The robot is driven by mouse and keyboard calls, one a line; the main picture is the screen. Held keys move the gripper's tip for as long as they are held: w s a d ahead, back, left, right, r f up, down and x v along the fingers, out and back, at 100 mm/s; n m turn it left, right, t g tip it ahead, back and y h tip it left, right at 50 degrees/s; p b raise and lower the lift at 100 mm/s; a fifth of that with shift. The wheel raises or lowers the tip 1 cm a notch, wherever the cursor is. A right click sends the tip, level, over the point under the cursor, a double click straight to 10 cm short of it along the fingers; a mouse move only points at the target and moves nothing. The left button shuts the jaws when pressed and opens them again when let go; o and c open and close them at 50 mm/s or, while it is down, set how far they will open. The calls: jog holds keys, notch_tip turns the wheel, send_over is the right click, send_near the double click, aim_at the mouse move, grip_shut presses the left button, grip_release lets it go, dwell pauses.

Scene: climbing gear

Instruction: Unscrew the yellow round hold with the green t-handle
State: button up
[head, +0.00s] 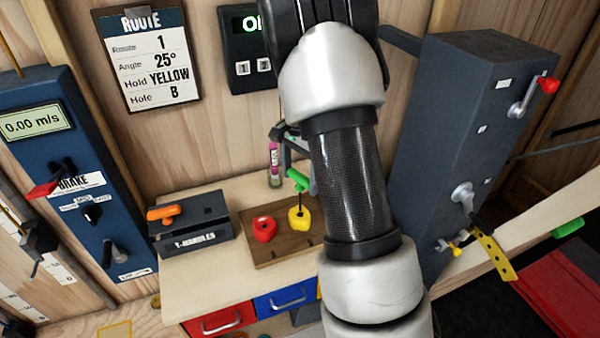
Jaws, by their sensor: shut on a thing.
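The yellow round hold (299,219) lies in the shallow wooden tray (258,252) on the bench, beside a red hold (264,229). The green t-handle (297,180) stands about upright above it, with its dark shaft running down into the hold's middle. My gripper (300,168) shows only in part behind my forearm, at the level of the green grip. It is shut on the t-handle, though the far finger and the exact contact are mostly hidden.
A dark t-handle stand (192,234) with an orange t-handle (164,213) sits left of the tray. A pink tube (274,160) stands behind. A tall dark-grey box (455,130) with cranks rises at right. A blue brake panel (75,170) is at left.

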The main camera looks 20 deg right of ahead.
jog(key=m+p, duration=0.1)
jog(key=m, duration=0.2)
jog(key=m+p, duration=0.1)
jog(key=m, duration=0.1)
jog(key=shift+r+p, duration=0.25)
jog(key=shift+p, duration=0.1)
jog(key=shift+f+m+b, duration=0.3)
jog(key=shift+m, duration=0.8)
jog(key=m, duration=0.3)
jog(key=shift+m, duration=0.4)
jog(key=o, duration=0.5)
jog(key=c, duration=0.5)
jog(key=shift+f+b, duration=0.3)
jog(key=shift+f, duration=0.2)
